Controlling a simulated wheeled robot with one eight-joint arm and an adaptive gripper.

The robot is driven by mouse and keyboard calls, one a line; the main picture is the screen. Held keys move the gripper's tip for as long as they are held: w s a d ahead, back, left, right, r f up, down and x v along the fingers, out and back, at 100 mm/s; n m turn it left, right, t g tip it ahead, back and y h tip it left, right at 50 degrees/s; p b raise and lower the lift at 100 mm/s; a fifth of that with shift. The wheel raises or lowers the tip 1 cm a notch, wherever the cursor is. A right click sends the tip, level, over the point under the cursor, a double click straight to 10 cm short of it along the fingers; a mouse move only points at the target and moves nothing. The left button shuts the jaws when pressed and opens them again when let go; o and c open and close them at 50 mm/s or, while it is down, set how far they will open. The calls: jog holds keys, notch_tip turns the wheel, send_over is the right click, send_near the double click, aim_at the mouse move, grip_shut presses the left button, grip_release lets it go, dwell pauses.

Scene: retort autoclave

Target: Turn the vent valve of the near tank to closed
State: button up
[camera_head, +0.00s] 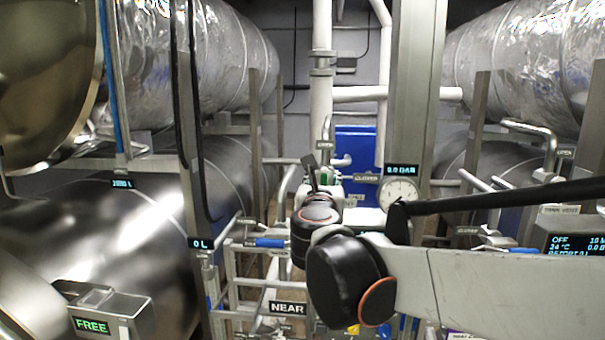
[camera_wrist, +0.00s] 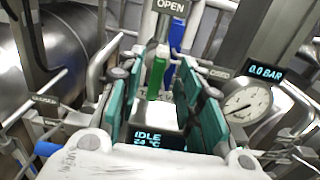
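In the wrist view, a green upright handle (camera_wrist: 157,78), which looks like the vent valve's lever, stands between the two teal-padded fingers of my gripper (camera_wrist: 160,98). The fingers are spread, with visible space on both sides of the handle. An OPEN label (camera_wrist: 171,7) is just beyond it. In the head view, my gripper (camera_head: 325,178) is at the pipework in the middle, beside a CLOSED label (camera_head: 366,180). My wrist and forearm hide much of the valve there. The valve body and any contact with the handle cannot be made out.
A pressure gauge (camera_head: 399,192) showing 0.0 BAR stands close right of my gripper. A NEAR sign (camera_head: 288,309) hangs below. Large steel tanks (camera_head: 130,250) flank the left side.

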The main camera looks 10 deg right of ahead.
aim_at(324, 178)
jog(key=shift+p+x, duration=0.5)
jog(key=shift+x, duration=2.25)
grip_shut()
